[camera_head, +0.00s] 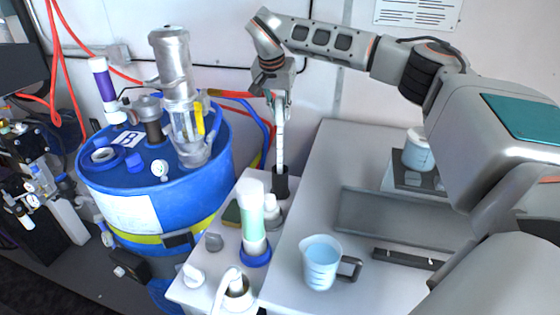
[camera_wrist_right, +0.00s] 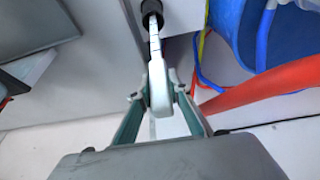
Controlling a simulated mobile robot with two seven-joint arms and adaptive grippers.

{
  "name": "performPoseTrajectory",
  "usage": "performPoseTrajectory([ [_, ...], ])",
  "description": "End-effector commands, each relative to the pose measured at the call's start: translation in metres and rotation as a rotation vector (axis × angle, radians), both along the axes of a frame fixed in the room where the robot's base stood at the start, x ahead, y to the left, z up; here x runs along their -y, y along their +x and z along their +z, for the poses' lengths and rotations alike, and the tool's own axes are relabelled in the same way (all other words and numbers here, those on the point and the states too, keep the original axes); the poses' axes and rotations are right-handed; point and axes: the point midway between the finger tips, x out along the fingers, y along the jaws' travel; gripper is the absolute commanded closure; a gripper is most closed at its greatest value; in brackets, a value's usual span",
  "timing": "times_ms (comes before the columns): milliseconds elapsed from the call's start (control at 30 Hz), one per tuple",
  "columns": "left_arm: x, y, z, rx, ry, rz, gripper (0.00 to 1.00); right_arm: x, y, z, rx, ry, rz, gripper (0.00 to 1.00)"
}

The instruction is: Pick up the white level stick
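The white level stick (camera_head: 280,141) stands nearly upright beside the blue drum, its lower end in a small black holder (camera_head: 281,184) on the grey worktop. My right gripper (camera_head: 278,93) is at the stick's top end, pointing down. In the right wrist view, the stick's thick white handle (camera_wrist_right: 158,84) lies between the two fingertips of my right gripper (camera_wrist_right: 160,97), which appear closed against its sides. The thin marked shaft runs from the handle to the black holder (camera_wrist_right: 151,9). The stick's bottom is hidden in the holder. My left gripper is not in view.
A blue drum (camera_head: 155,205) with a metal and clear cylinder (camera_head: 178,85) stands left of the stick. A white-and-green bottle (camera_head: 252,215) and a measuring jug (camera_head: 321,262) stand nearer. A grey tray (camera_head: 395,218) lies right. Red and blue hoses (camera_head: 245,103) run behind.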

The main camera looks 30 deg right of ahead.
Motion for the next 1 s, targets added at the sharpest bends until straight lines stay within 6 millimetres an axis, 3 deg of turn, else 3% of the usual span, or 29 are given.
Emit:
performPoseTrajectory([
  [367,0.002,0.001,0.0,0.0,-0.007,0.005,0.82,0.0,0.0,0.001,0.001,0.0,0.0,1.0],
  [567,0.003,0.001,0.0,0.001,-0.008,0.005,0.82,0.0,0.001,0.014,0.004,-0.002,0.0,1.0],
  [767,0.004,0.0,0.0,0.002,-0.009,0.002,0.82,-0.001,0.001,0.048,0.007,-0.001,0.0,1.0],
  [1000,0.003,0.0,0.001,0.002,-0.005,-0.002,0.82,0.0,0.001,0.104,0.006,-0.002,-0.002,1.0],
])
